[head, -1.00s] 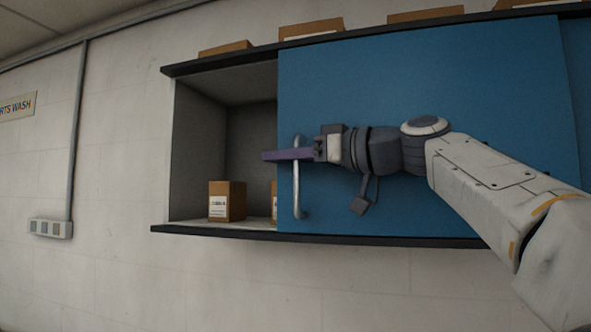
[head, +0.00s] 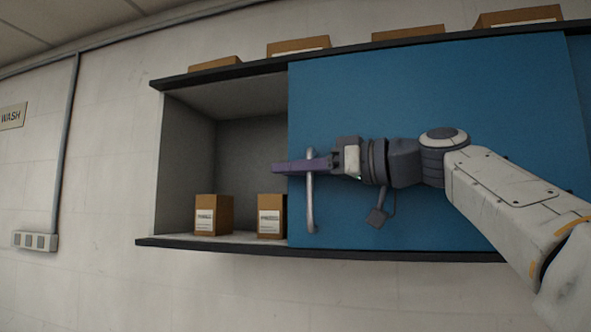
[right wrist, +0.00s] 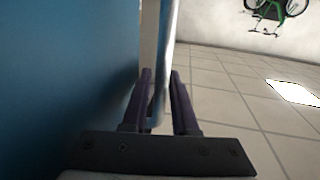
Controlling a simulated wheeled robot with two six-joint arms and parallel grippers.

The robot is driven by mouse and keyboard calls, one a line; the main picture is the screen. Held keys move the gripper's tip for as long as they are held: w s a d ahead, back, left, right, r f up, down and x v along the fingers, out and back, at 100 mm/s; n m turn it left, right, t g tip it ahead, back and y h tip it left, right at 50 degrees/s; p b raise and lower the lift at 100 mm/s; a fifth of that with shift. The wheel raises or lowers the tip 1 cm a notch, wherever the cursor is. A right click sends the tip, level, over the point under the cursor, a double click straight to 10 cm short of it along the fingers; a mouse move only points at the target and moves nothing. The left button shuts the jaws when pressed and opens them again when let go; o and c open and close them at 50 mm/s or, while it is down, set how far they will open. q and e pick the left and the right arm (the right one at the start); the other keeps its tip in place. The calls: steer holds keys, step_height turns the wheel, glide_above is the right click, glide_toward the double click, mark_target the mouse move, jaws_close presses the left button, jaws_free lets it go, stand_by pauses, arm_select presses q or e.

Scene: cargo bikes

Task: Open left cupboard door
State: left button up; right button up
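The blue left cupboard door (head: 400,100) is a sliding panel that stands partly open, with the cupboard's left section uncovered. Its upright metal handle (head: 310,210) is near the door's left edge. My right gripper (head: 291,167) reaches in from the right and is shut on the handle, its purple fingers pointing left. In the right wrist view the bar (right wrist: 168,60) runs between the two fingers (right wrist: 161,95), with the blue door face close on the left. My left gripper is not in view.
Two cardboard boxes (head: 213,215) (head: 271,216) stand on the cupboard's bottom shelf. Several boxes (head: 298,46) sit on top. A second blue panel (head: 581,70) shows at the far right.

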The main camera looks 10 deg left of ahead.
steer(key=shift+d, duration=0.15)
steer(key=b+v, duration=0.3)
steer(key=v, duration=0.7)
steer(key=shift+d, duration=0.15)
